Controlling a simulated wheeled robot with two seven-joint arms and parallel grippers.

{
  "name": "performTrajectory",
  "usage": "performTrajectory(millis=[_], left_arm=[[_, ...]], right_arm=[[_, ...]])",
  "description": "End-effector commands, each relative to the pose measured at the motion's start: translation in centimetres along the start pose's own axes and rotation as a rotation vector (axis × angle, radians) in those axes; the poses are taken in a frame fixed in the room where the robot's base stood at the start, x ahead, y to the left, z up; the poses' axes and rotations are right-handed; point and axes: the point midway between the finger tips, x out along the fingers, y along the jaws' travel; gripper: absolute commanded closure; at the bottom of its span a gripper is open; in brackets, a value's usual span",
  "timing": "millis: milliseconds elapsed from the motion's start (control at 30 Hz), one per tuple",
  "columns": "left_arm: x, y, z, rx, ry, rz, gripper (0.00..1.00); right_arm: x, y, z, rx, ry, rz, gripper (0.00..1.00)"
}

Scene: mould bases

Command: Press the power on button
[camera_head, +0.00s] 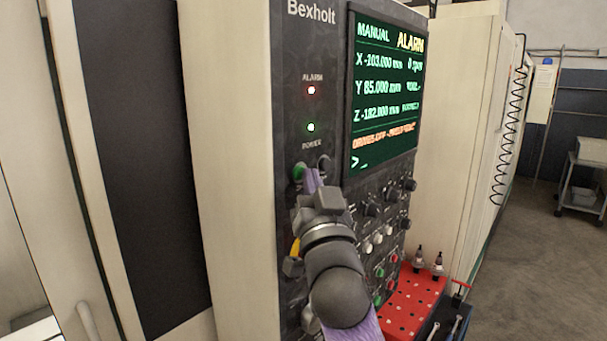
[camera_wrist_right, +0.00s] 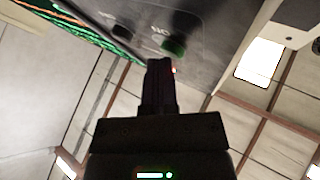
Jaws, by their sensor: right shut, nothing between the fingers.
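The machine's dark control panel (camera_head: 285,120) faces me, with a green button (camera_head: 298,171) below the POWER lamp (camera_head: 311,127). My left gripper is not in view.
A lit screen (camera_head: 385,90) shows MANUAL and ALARM in the upper right of the panel. Several knobs and small buttons (camera_head: 385,235) lie below it. A red perforated tray (camera_head: 412,305) with tool holders stands at the lower right. Open floor (camera_head: 540,260) lies beyond.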

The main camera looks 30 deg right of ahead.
Motion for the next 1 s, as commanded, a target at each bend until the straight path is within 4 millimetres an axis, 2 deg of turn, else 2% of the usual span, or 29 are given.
performTrajectory(millis=[867,1000], left_arm=[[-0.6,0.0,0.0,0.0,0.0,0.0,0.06],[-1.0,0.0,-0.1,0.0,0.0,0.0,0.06]], right_arm=[[-1.2,0.9,-0.9,0.0,-0.001,0.0,1.0],[-2.0,1.5,-1.5,-0.001,0.0,0.001,1.0]])
